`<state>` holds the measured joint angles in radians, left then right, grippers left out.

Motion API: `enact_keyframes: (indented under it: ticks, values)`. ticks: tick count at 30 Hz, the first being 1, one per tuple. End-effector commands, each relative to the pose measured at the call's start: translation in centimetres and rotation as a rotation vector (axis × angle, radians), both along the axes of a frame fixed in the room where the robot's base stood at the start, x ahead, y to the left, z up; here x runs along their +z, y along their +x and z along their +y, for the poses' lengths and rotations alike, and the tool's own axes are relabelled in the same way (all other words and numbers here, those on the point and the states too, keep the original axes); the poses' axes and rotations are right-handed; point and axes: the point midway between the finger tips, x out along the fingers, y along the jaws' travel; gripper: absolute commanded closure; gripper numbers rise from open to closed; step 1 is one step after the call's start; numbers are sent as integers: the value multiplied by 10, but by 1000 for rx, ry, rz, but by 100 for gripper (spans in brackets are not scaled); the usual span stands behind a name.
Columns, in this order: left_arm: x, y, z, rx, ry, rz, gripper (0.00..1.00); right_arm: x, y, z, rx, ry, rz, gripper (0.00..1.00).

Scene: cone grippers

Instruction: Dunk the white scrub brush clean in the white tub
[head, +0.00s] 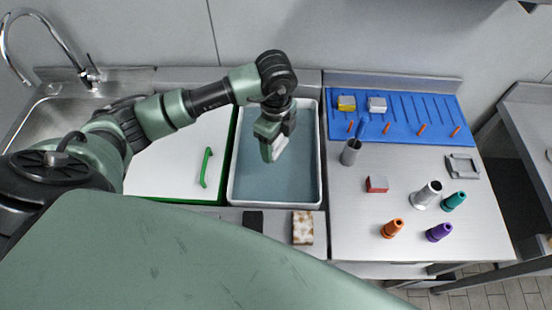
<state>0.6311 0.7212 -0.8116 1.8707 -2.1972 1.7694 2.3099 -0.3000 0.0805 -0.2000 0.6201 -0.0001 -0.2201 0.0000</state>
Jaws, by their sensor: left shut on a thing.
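The white tub (322,160) stands on the counter at the middle of the head view and holds blue-grey water. My left gripper (272,143) reaches over the tub from the left and points down. It is shut on the white scrub brush (275,151), whose pale block shows below the fingers. The brush is over the water, right of the tub's left wall. I cannot tell whether its lower end touches the water. The rest of the brush is hidden by the fingers. My right gripper is not in view.
A white panel with green edges and a green handle (206,167) lies left of the tub. A brown-spotted block (302,227) and a black block (253,220) sit in front. On the right are a blue mat (400,135), a metal cylinder (351,152), a red block (377,184) and coloured cones.

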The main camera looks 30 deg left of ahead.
Motion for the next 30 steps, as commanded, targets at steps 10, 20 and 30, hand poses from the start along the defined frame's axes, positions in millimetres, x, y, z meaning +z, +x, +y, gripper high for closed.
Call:
enact_keyframes:
  ticks: [10, 20, 30]
  values:
    - [0, 0, 0, 0, 0, 0, 75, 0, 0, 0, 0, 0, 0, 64]
    - [9, 0, 0, 0, 0, -1, 75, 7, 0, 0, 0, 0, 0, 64]
    - [40, 0, 0, 0, -1, 0, 75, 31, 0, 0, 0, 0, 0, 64]
